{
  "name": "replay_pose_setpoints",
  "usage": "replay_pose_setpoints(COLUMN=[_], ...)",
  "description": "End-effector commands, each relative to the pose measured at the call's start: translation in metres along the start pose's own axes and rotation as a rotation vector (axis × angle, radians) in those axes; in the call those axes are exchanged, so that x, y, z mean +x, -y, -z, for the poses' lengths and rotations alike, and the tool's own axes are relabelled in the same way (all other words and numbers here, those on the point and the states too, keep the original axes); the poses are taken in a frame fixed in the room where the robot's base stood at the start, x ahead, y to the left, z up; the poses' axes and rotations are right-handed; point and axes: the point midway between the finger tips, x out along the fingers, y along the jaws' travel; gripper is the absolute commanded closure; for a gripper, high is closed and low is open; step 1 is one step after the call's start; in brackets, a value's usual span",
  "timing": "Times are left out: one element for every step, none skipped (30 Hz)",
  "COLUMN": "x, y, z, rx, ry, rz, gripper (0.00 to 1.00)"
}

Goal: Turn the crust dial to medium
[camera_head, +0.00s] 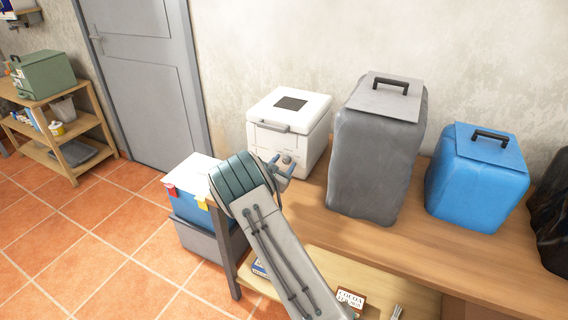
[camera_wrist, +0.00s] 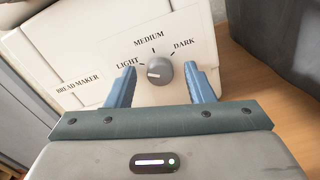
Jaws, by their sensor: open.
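The white bread maker (camera_head: 300,112) stands on the wooden table, and its labelled front panel (camera_wrist: 75,50) shows in the wrist view. The grey round crust dial (camera_wrist: 166,71) sits below the words LIGHT, MEDIUM and DARK. Its white mark lies at the left side of the knob, on the LIGHT side. My gripper (camera_wrist: 159,69) is open, with one blue finger left of the dial and one right of it, and gaps between them and the knob. In the head view my gripper (camera_head: 279,167) is at the machine's front, partly hidden by my arm.
A grey covered case (camera_head: 372,150) stands close to the right of the bread maker, with a blue case (camera_head: 478,180) beyond it. Stacked bins (camera_head: 205,235) stand on the floor left of the table. Bare table top (camera_head: 400,235) lies in front of the cases.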

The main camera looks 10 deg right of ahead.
Motion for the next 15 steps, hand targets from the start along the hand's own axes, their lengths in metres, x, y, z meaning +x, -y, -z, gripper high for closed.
replay_pose_setpoints(x=[0.0023, 0.0031, 0.0037, 0.0040, 0.0041, 0.0041, 0.0041, 0.0041, 0.0040, 0.0040, 0.0040, 0.0040, 0.0040, 0.0040, 0.0040], y=[-0.0002, -0.0003, -0.0002, -0.0002, -0.0002, -0.0002, -0.0002, -0.0001, -0.0001, 0.0000, 0.0000, 0.0000, 0.0001, 0.0001, 0.0001], z=[0.0000, 0.0000, 0.0001, 0.0001, 0.0001, 0.0001, 0.0000, 0.0000, 0.0000, -0.0001, -0.0001, -0.0001, -0.0001, -0.0002, -0.0002], rx=[0.000, 0.000, 0.000, 0.000, 0.000, 0.000, 0.000, 0.000, 0.000, 0.000, 0.000, 0.000, 0.000, 0.000, 0.000], ry=[0.000, 0.000, 0.000, 0.000, 0.000, 0.000, 0.000, 0.000, 0.000, 0.000, 0.000, 0.000, 0.000, 0.000, 0.000], rz=[0.000, -0.001, -0.001, -0.001, -0.001, -0.001, -0.001, 0.000, 0.000, 0.000, 0.000, 0.000, 0.000, 0.000, 0.000], gripper=[0.52, 0.52, 0.52, 0.52, 0.52, 0.52, 0.52, 0.52, 0.52, 0.52, 0.60, 0.71, 0.80, 0.88, 0.97])
